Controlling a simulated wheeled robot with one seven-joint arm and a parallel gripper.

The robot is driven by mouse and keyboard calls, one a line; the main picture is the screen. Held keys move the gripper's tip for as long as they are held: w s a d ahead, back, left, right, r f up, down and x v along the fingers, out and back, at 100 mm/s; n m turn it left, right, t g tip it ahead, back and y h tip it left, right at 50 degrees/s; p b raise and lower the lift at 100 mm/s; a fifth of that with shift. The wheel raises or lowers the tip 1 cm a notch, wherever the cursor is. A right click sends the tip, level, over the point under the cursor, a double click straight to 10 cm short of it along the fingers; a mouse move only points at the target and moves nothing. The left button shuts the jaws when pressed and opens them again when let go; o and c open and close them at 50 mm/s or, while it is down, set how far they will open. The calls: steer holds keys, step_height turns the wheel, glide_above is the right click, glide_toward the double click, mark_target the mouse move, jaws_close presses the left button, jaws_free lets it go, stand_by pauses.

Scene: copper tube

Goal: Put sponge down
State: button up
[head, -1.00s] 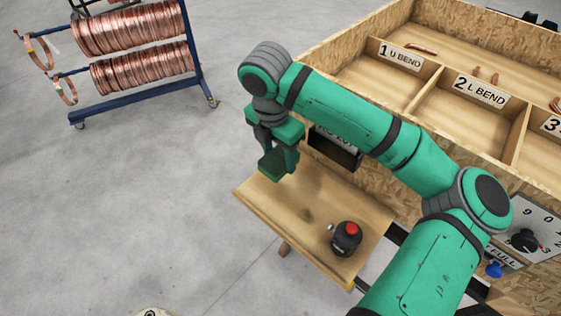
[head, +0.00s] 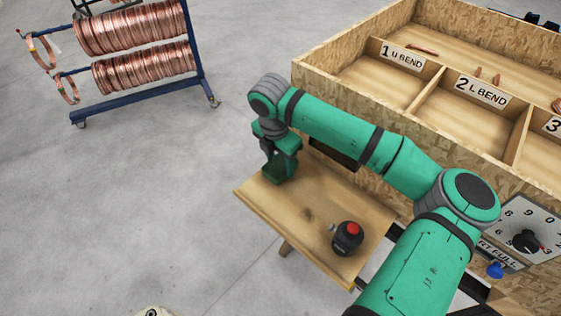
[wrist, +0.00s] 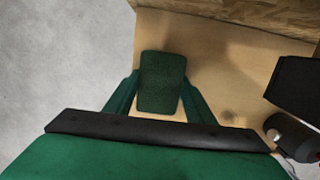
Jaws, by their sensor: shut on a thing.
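The sponge is a dark green block. In the head view the sponge (head: 274,174) is at the lower end of my gripper (head: 280,167), low over the left end of the wooden shelf (head: 322,238). In the wrist view the sponge (wrist: 162,82) is between the two green fingers of my gripper (wrist: 160,95), which is shut on it. The wooden shelf (wrist: 215,75) lies beneath it. I cannot tell whether the sponge touches the shelf.
A large wooden bin (head: 345,72) with labelled compartments stands behind. A blue rack (head: 135,102) with copper coils is at upper left. The shelf between sponge and bottle is clear.

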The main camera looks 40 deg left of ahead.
mark_target(277, 166)
steer(key=shift+f, duration=0.1)
steer(key=o, duration=1.1)
steer(key=r, duration=0.4)
steer(key=s+r, duration=0.1)
steer(key=r, duration=0.7)
steer(key=shift+s+r, duration=0.1)
steer(key=shift+s, duration=0.15)
steer(key=shift+a, duration=0.1)
